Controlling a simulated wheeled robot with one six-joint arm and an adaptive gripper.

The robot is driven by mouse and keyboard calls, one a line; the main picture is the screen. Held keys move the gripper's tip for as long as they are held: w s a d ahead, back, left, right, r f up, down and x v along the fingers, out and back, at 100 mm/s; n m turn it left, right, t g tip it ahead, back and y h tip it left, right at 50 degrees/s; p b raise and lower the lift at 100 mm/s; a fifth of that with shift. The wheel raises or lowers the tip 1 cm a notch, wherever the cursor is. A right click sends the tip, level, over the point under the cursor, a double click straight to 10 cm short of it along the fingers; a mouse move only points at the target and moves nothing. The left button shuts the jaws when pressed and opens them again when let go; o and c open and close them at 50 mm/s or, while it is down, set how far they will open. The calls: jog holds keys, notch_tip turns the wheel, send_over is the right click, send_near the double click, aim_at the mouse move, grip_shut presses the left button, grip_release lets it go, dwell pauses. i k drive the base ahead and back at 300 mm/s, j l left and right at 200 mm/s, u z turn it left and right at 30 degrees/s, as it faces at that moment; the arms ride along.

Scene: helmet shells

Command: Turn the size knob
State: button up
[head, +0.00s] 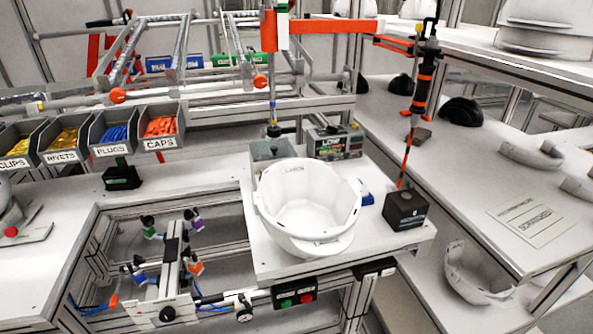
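A clamp fixture (172,262) with coloured, black-tipped arms stands on the lower frame at the left of centre. A round black knob (167,314) sits at its front foot. I cannot tell from markings which one is the size knob. A white helmet shell (308,239) lies open side up on the white bench to the right. My gripper is not in view.
A box with green and red buttons (295,293) hangs under the bench's front edge. Labelled bins (110,136) line the left. A black block (406,211) with an orange cord stands at the bench's right. Metal rails surround the fixture.

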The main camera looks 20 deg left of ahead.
aim_at(168, 314)
jog(key=u, duration=1.3)
